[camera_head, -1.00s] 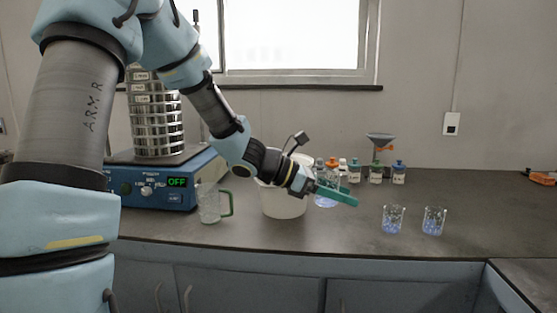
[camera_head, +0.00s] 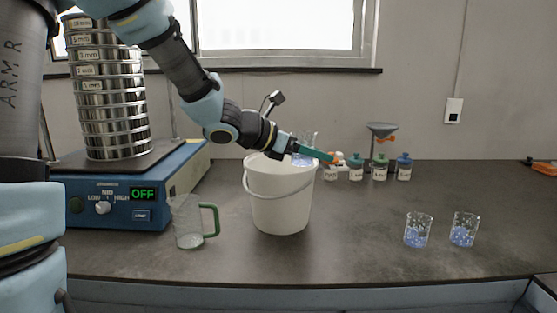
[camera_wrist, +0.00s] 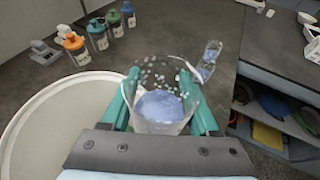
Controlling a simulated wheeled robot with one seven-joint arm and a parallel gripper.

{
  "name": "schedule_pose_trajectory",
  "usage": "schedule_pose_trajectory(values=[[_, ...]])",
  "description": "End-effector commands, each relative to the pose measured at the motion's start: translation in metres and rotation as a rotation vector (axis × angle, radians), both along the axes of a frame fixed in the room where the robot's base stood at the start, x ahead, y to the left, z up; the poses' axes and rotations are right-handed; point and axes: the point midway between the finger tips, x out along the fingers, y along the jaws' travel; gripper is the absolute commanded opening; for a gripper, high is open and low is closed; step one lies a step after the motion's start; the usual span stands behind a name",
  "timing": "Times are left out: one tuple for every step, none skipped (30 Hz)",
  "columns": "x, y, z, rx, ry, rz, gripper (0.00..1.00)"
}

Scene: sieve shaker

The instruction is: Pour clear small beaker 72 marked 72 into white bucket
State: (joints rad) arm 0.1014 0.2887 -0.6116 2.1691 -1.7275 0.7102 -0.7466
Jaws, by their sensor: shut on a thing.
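My gripper (camera_wrist: 163,105) is shut on a clear beaker (camera_wrist: 160,110) that has blue contents in it; its mark is not readable. In the head view my gripper (camera_head: 312,152) holds the beaker (camera_head: 303,150) at the height of the rim of the white bucket (camera_head: 281,200), over its right side. The bucket stands on the bench with its handle hanging at the front. In the wrist view the bucket (camera_wrist: 25,125) is to the left of the beaker, with its near part cut off by the frame. The beaker looks about upright.
Two clear beakers with blue contents (camera_head: 418,231) (camera_head: 464,230) stand on the right. A green-handled glass mug (camera_head: 188,222) is left of the bucket. The sieve shaker (camera_head: 130,190) stands behind it. Several small bottles (camera_head: 379,168) are behind the gripper.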

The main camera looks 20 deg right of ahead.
Motion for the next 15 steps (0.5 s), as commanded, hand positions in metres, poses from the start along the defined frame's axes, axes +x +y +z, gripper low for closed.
schedule_pose_trajectory(values=[[0.0, 0.0, 0.0, 0.0, 0.0, 0.0, 0.01], [0.0, 0.0, 0.0, 0.0, 0.0, 0.0, 0.01], [0.0, 0.0, 0.0, 0.0, 0.0, 0.0, 0.01], [0.0, 0.0, 0.001, -0.002, 0.001, -0.001, 0.01], [0.0, 0.0, 0.001, -0.003, 0.004, -0.001, 0.01], [0.001, 0.0, 0.002, -0.003, 0.009, -0.001, 0.01], [0.001, 0.0, 0.003, -0.005, 0.013, -0.001, 0.01], [0.001, 0.0, 0.004, -0.006, 0.02, 0.0, 0.01], [0.002, 0.0, 0.005, -0.007, 0.031, 0.0, 0.01], [0.003, 0.0, 0.005, -0.009, 0.039, -0.001, 0.01], [0.003, 0.0, 0.006, -0.011, 0.05, 0.0, 0.01], [0.004, 0.001, 0.008, -0.012, 0.064, 0.0, 0.01], [0.005, 0.001, 0.009, -0.014, 0.076, -0.001, 0.01], [0.005, 0.001, 0.009, -0.015, 0.09, -0.001, 0.01], [0.006, 0.001, 0.011, -0.018, 0.108, -0.001, 0.01]])
